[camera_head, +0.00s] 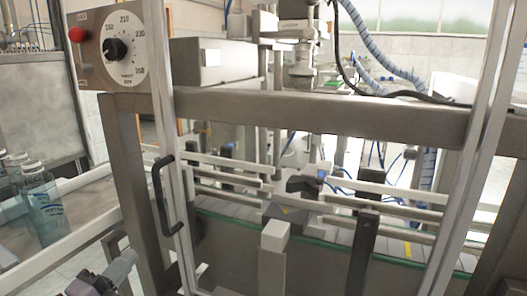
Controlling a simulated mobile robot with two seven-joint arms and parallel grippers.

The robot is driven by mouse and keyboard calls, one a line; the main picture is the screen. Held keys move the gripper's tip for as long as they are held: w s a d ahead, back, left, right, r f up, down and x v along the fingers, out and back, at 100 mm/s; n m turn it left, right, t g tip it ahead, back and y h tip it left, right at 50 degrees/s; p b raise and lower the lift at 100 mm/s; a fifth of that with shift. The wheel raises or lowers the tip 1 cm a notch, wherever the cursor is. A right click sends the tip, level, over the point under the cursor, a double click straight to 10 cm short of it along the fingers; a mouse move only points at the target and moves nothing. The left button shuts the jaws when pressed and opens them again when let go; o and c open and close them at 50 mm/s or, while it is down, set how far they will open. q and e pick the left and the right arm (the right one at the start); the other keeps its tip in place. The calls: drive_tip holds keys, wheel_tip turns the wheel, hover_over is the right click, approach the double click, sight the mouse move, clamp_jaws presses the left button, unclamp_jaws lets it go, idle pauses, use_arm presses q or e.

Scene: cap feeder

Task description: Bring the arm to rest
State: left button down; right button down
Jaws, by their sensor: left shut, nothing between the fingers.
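My left gripper (122,263) is at the bottom left of the head view, in front of the machine's frame. Its fingers look closed, with nothing seen between them. It is apart from the black door handle (163,196) above and to its right. The rest of my left arm is mostly cut off by the bottom edge. My right gripper is not in view.
Clear bottles (46,214) with white caps stand at the left behind a pale rail (62,232). A control panel with a dial (130,46) and a red button (77,35) is at the upper left. A metal crossbar (300,112) spans the machine above a conveyor (320,240).

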use_arm(q)
drive_tip(key=s+d+f+n+g+y, duration=0.2)
drive_tip(key=s+d+f+n+g, duration=0.2)
drive_tip(key=s+f+n, duration=0.5)
drive_tip(key=s+d+f+n+g+y+b, duration=0.1)
drive_tip(key=s+d+f+n+g, duration=0.3)
drive_tip(key=s+f+n, duration=0.6)
drive_tip(key=s+f+y, duration=0.1)
drive_tip(key=s+f, duration=0.3)
drive_tip(key=f, duration=0.4)
drive_tip(key=shift+s+g, duration=0.15)
drive_tip(key=shift+g, duration=0.15)
drive_tip(key=shift+d, duration=0.1)
